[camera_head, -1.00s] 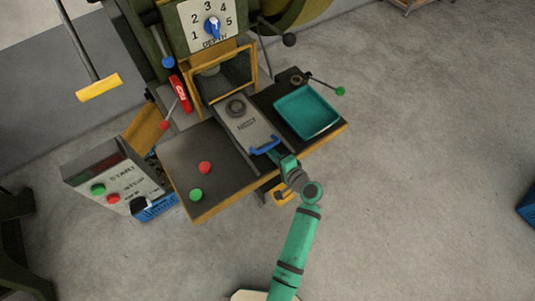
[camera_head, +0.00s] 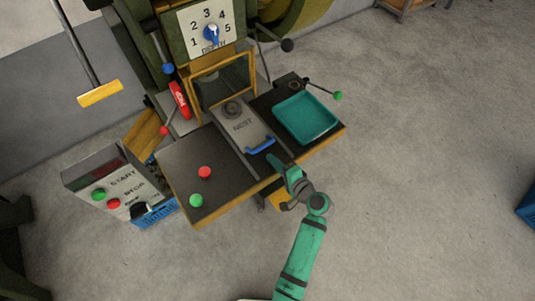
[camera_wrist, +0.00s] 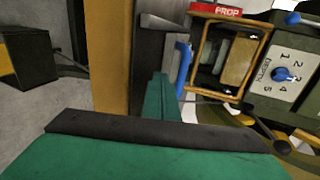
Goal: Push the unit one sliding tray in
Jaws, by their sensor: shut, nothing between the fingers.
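The unit one sliding tray is the grey slab marked NEST (camera_head: 241,127), lying on the dark bench top below the framed opening. Its blue handle (camera_head: 261,146) faces the front edge and also shows in the wrist view (camera_wrist: 182,66). A dark ring-shaped piece (camera_head: 231,109) sits at the slab's inner end, near the opening. My gripper (camera_head: 273,159) is shut and empty, just in front of the handle and slightly right. In the wrist view its teal fingers (camera_wrist: 159,97) lie beside the handle. I cannot tell if they touch it.
A teal shallow tray (camera_head: 333,127) lies right of the slab. Red (camera_head: 205,173) and green (camera_head: 196,200) buttons stand on the bench at left. A red PROP piece (camera_head: 179,99) and lever arms flank the opening. A START/STOP box (camera_head: 122,190) stands left.

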